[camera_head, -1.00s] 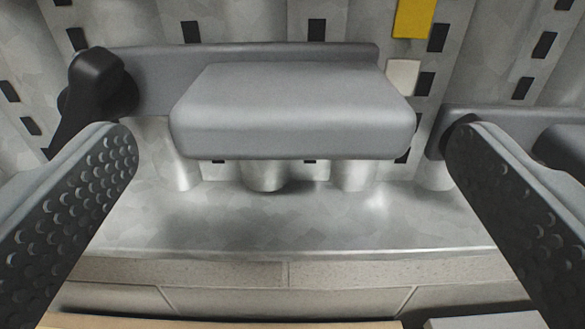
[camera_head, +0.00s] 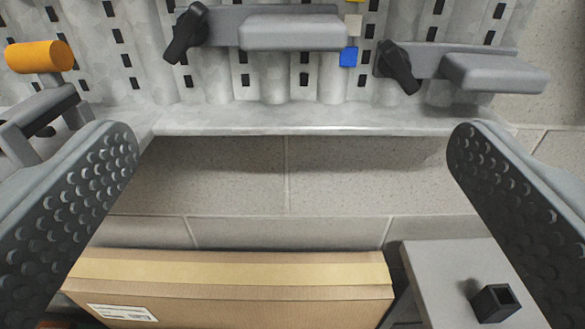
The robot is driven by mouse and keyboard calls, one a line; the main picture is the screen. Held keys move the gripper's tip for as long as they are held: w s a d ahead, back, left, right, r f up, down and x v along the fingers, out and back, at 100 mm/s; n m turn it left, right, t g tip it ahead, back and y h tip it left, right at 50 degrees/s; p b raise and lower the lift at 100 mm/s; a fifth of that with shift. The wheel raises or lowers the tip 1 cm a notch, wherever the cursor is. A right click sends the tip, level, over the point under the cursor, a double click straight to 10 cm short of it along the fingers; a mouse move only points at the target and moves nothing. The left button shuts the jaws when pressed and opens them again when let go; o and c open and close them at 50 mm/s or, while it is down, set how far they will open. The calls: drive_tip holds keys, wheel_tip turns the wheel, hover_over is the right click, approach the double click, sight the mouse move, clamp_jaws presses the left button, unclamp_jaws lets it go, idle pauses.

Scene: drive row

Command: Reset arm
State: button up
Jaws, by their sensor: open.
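My gripper (camera_head: 292,180) is open and empty, with its two dark, dimpled fingers at the left and right sides of the view. Between and beyond the fingers is a metal panel (camera_head: 275,75) with slots. It carries a grey drive unit (camera_head: 293,32) with a black knob (camera_head: 186,30) at its left end. A second grey unit (camera_head: 495,72) with a black knob (camera_head: 398,66) is to the right. The fingers appear apart from both units.
A cardboard box (camera_head: 225,290) lies below at the bottom. A grey surface (camera_head: 430,270) with a small black square socket (camera_head: 495,302) is at the lower right. An orange cylinder handle (camera_head: 40,56) is at the upper left. A blue square (camera_head: 348,57) marks the panel. Tiled floor (camera_head: 215,175) between is clear.

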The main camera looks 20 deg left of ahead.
idle(0.3)
drive_tip(key=s+a+r+m+t+h, duration=0.15)
drive_tip(key=s+r+h, duration=0.35)
drive_tip(key=s+r, duration=0.9)
drive_tip(key=s+a+r+m, duration=0.1)
drive_tip(key=s+a+r, duration=0.1)
drive_tip(key=s, duration=0.9)
drive_tip(key=s+a+r+m+g, duration=0.1)
drive_tip(key=s+r, duration=0.1)
drive_tip(key=s, duration=0.9)
drive_tip(key=shift+a+r+h, duration=0.25)
drive_tip(key=shift+a+h, duration=0.05)
drive_tip(key=shift+a, duration=0.05)
